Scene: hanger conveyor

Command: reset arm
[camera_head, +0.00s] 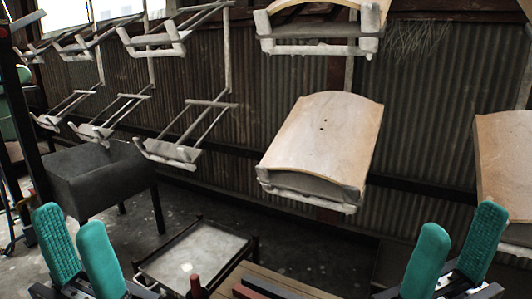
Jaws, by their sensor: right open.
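My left gripper (69,219) is at the bottom left, with its two teal fingers pointing up. Its fingers are apart and nothing shows between them. My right gripper (461,221) is at the bottom right, also with teal fingers pointing up. It is open and empty. Both grippers are low in the view, well apart from each other, and neither appears to hold anything.
A curved wooden panel (325,135) hangs on the conveyor at centre; another (501,150) hangs at right. Empty hangers (172,150) hang at upper left. A dark bin on legs (95,175) stands left. A low tray table (152,268) stands at bottom centre-left.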

